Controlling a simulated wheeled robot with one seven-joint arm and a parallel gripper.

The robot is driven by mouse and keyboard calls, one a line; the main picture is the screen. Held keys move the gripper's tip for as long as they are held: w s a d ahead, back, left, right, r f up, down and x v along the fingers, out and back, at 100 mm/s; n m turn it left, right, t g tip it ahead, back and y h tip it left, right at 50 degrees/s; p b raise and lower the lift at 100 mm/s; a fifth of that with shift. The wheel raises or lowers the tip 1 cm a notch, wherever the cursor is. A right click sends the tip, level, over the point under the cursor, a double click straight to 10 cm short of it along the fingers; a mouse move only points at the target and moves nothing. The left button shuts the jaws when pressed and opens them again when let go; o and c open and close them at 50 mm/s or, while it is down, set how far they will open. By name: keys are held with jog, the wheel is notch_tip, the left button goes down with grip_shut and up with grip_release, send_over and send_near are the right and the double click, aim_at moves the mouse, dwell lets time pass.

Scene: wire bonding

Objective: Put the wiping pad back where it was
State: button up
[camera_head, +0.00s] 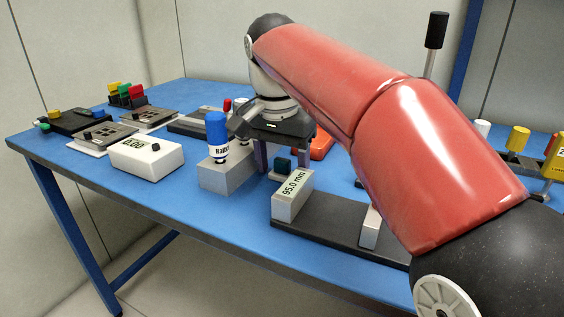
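A small dark green block (283,163), which may be the wiping pad, sits low on a pale base on the blue table. My gripper (284,166) points down over it from above. Its two fingers stand wide apart, one at each side of the green block in this view. I see no contact between the fingers and the block, but the depth between them is hard to judge.
A display block reading 95.0 mm (292,196) on a dark base (335,232) stands close in front. A blue-capped bottle (217,137) in a grey block (228,176) is just left. A white display box (147,158) is farther left. An orange-red object (322,143) lies behind.

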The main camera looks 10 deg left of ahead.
jog(key=shift+b, duration=0.35)
notch_tip(320, 180, up, 8)
jog(key=s+p, duration=0.1)
jog(key=shift+s+a, duration=0.25)
jog(key=shift+a, duration=0.15)
